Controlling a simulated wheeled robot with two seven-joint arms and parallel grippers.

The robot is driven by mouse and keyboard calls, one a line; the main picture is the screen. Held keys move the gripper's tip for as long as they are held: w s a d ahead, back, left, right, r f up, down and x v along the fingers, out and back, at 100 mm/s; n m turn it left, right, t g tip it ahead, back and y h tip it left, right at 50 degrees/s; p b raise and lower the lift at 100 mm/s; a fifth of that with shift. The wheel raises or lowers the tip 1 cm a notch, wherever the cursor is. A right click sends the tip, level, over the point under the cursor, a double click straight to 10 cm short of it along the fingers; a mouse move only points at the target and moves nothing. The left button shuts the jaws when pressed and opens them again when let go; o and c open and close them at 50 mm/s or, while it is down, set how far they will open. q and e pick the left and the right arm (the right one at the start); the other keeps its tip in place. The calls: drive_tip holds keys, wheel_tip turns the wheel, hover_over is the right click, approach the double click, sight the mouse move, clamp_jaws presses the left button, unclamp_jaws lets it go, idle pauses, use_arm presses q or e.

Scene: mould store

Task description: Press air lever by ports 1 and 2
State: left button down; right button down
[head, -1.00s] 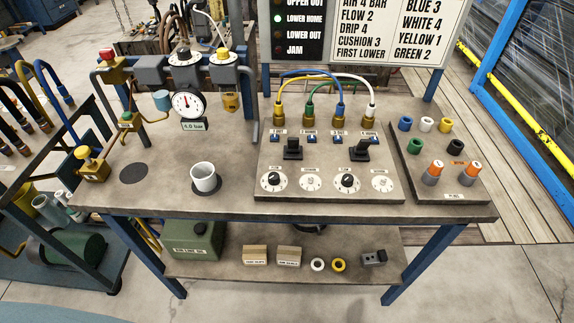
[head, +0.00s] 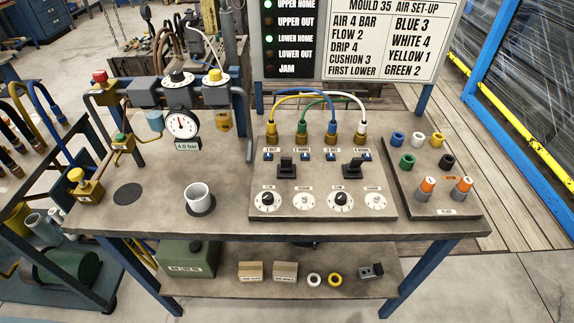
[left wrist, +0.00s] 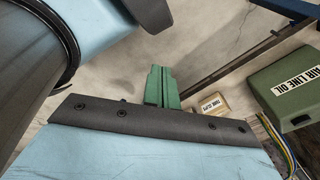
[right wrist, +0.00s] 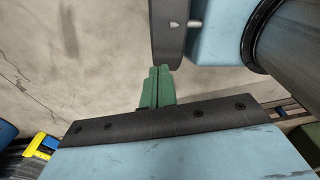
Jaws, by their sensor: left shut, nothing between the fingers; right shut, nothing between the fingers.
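The black air lever by ports 1 and 2 (head: 287,168) stands on the left of the grey panel (head: 233,206) in the head view, below the port labels. A matching black lever (head: 353,168) stands to its right by ports 3 and 4. Neither gripper is in the head view, so nothing is near the levers there. My left gripper (left wrist: 161,72) shows its green fingers shut and empty in the left wrist view, over the floor near the bench's lower shelf. My right gripper (right wrist: 158,72) is shut and empty in the right wrist view, over bare floor.
Brass ports with coloured hoses (head: 317,95) rise behind the levers; dials (head: 341,200) lie in front. A white cup (head: 199,195) stands left of the panel, a plug block (head: 438,207) right.

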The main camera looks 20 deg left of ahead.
sight(287, 163)
use_arm(q)
drive_tip(key=w+d+r+m+t+p, duration=0.35)
drive_tip(key=w+r+m, duration=0.45)
drive_tip(key=w+r, duration=0.45)
drive_tip(key=w+d+r+m+t+y+p, duration=0.1)
drive_tip(key=w+r+m, duration=0.4)
drive_tip(key=r, duration=0.6)
drive_tip(key=w+d+r+m+t+y+p, duration=0.1)
drive_tip(key=w+d+r+m+t+p, duration=0.1)
drive_tip(key=w+r+m, duration=0.4)
drive_tip(key=w+d+r+m+t+y+p, duration=0.1)
drive_tip(key=w+d+r+m+t, duration=0.3)
drive_tip(key=r, duration=1.2)
drive_tip(key=shift+w+r+m+y+p, duration=0.15)
drive_tip(key=shift+w+m+y+p, duration=0.25)
drive_tip(key=shift+w+m, duration=0.5)
drive_tip(key=shift+w+t, duration=0.1)
drive_tip(key=shift+t, duration=0.15)
